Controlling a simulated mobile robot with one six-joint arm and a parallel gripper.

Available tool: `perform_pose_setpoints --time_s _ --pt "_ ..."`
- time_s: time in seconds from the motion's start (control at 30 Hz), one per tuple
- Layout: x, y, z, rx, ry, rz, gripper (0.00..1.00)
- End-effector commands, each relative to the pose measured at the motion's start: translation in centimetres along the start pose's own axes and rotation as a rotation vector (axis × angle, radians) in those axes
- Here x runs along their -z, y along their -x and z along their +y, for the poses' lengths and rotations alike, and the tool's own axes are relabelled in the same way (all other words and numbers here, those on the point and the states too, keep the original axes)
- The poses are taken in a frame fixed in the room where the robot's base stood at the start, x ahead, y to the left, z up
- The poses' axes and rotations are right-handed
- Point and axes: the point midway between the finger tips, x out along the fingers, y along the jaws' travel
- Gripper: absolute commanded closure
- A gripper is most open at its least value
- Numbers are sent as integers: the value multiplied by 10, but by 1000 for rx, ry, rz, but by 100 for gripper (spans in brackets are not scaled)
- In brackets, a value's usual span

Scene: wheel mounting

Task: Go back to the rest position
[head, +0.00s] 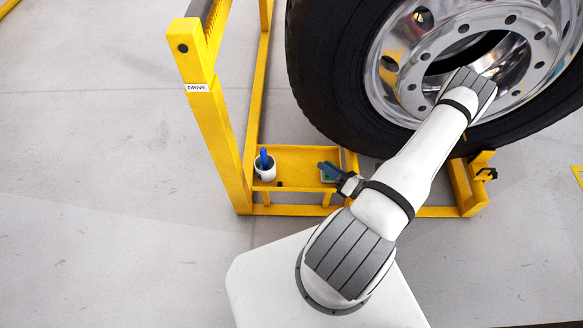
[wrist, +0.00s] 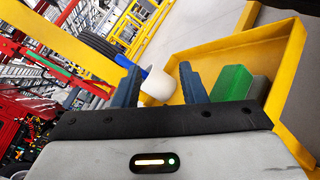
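My gripper (head: 323,168) is above the right part of the yellow tray in the head view. In the wrist view its two blue fingers (wrist: 158,72) stand apart with nothing held between them. The big wheel (head: 345,85), a black tyre on a shiny rim, stands upright at the upper right of the head view. My arm covers part of its rim. A green block (wrist: 232,82) lies in the tray beside the right finger, and part of it is hidden. A white cup (head: 265,173) with something blue in it stands at the tray's left end, beyond the fingers (wrist: 158,86).
The yellow frame (head: 215,125) with a DRIVE label rises left of the tray (head: 305,155). A small black piece (head: 279,184) is at the tray's front edge. A clamp-like part (head: 486,173) is at the frame's right end. The grey floor at left is clear.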

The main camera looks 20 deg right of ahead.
Motion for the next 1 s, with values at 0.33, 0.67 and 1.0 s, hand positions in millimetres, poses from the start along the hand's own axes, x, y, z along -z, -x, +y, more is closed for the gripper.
perform_pose_setpoints --time_s 0.33,0.67,1.0 --pt "0 -1 1 -2 1 2 62" --pt "-64 -31 92 -227 237 228 62" --pt "-130 -54 243 -637 692 621 62"
